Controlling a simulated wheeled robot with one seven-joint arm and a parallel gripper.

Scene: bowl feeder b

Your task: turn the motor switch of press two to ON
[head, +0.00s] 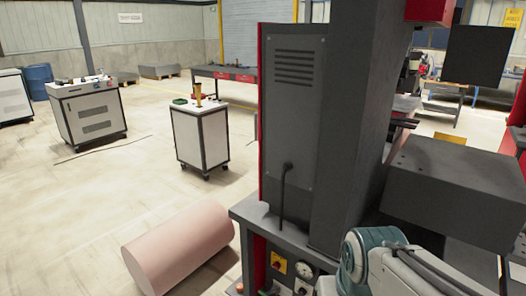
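A large dark grey machine (290,120) with a vented back cover and a thick column stands in the middle of the head view. I cannot read any label that marks it as press two. Low on its front, under a grey ledge, is a small yellow plate with a red switch (278,262). The switch's position is too small to tell. A round white gauge (303,268) sits just right of it. My arm comes in at the bottom right, close to this panel and partly in front of the machine. My gripper is not visible.
A big pink cylinder (180,245) lies on the floor left of the machine. A small white wheeled cabinet (200,138) and a wider one (90,115) stand farther back. A blue barrel (38,82) is at the far left. The floor between the cabinets and cylinder is clear.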

